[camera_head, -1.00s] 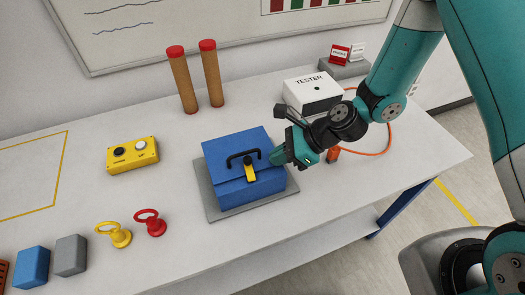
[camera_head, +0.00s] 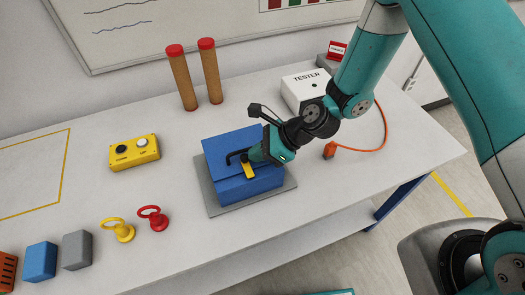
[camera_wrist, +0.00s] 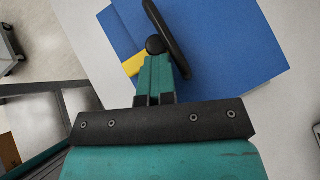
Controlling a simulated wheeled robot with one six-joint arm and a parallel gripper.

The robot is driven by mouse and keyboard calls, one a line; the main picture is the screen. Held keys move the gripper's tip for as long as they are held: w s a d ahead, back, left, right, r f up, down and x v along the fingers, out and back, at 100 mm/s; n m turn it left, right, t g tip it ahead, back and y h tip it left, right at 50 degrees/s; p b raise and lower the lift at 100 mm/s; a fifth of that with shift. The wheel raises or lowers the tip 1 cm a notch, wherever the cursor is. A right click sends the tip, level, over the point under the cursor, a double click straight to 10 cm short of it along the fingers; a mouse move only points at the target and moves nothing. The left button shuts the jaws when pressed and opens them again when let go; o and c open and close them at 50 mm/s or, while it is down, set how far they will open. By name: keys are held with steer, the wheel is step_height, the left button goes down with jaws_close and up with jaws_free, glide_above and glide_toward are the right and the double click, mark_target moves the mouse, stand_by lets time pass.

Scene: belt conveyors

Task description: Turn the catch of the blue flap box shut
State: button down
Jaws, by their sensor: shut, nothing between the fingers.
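In the wrist view the shut fingers (camera_wrist: 154,75) reach a round black knob (camera_wrist: 156,45), with part of the yellow catch (camera_wrist: 134,65) showing to the left. I cannot tell whether the fingers touch the catch.
A white tester (camera_head: 305,92) stands behind my arm, with an orange cable (camera_head: 370,146). A yellow button box (camera_head: 134,152), red-topped posts (camera_head: 182,80), yellow (camera_head: 118,231) and red (camera_head: 153,218) ring pieces and several blocks stand to the left. The table's front is clear.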

steer(key=shift+a+r, duration=0.15)
steer(key=shift+a, duration=0.1)
steer(key=shift+s+d, duration=0.25)
steer(key=shift+s, duration=0.1)
steer(key=shift+d, duration=0.55)
steer(key=d, duration=0.3)
steer(key=shift+w+p, duration=0.15)
steer(key=shift+p, duration=0.15)
steer(key=w+b+v, duration=0.1)
steer(key=b+v, duration=0.2)
steer(key=v, duration=0.5)
steer(key=s+d+r+n+h+b, duration=0.1)
steer(key=s+r+n+h, duration=0.1)
steer(key=s+r+n, duration=0.6)
steer(key=s+d+r+n+g+h+b, duration=0.1)
steer(key=s+r+n, duration=0.7)
steer(key=n, duration=1)
steer(key=shift+s+d+r+h+b, duration=0.25)
steer(key=shift+s+r+h+b, duration=0.3)
steer(key=shift+h, duration=0.65)
